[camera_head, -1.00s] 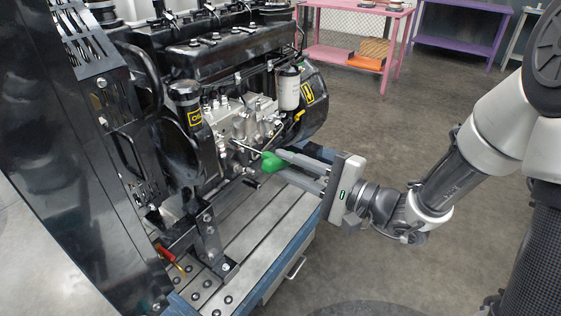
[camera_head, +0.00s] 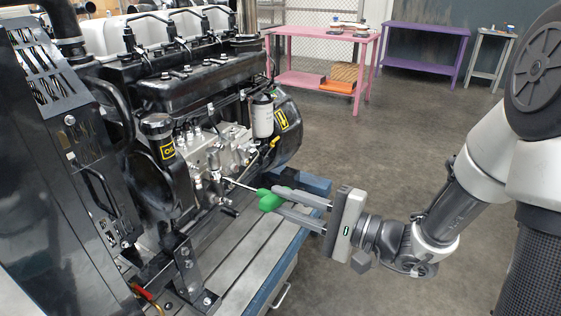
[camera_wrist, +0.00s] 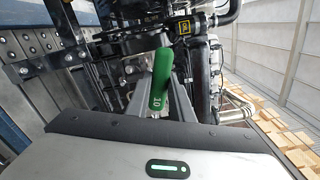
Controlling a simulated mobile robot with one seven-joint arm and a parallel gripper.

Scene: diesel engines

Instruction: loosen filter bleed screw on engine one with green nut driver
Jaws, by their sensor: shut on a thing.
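My gripper (camera_head: 268,200) is shut on the green handle of the nut driver (camera_head: 270,203). The driver's thin metal shaft (camera_head: 239,184) points left toward the engine's metal pump block. Its tip is close to the block, but I cannot tell whether it touches. In the wrist view the green handle (camera_wrist: 159,80) stands between the fingers with a number on its end. The black engine (camera_head: 205,85) stands on the slotted bench. A white filter (camera_head: 262,117) hangs on its right side. I cannot make out the bleed screw.
The slotted bench (camera_head: 236,254) has a blue edge below my gripper. A black panel (camera_head: 60,190) rises at the left. A pink table (camera_head: 325,33) and a purple table (camera_head: 427,29) stand behind. The floor on the right is clear.

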